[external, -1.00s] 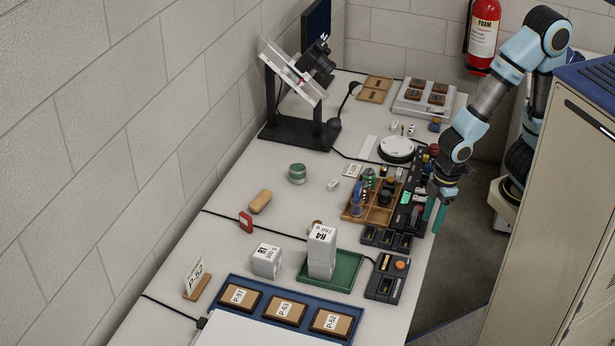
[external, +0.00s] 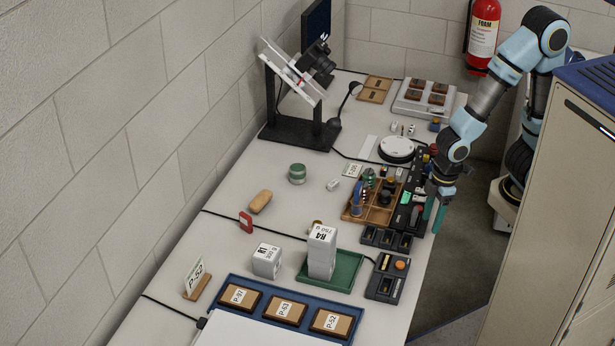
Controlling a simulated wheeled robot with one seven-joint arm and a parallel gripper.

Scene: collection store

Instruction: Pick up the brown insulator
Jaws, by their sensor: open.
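A brown wooden tray with compartments (external: 354,214) sits right of the middle of the bench. It holds several small upright pieces, including a blue one (external: 358,196), a green one (external: 369,178) and a dark one (external: 385,197). I cannot single out the brown insulator for sure among them; it is small or hidden at this size. My gripper (external: 434,217) points down with teal fingers at the bench's right edge, to the right of the tray and beside the black equipment row. It is open, and no object shows between its fingers.
A black row of equipment (external: 402,217) stands between the tray and my gripper. Black socket blocks (external: 386,239) lie in front. A white block marked R4 (external: 322,252) stands on a green tray (external: 345,277). A tan rounded piece (external: 260,201) lies left. A locker (external: 548,200) stands at right.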

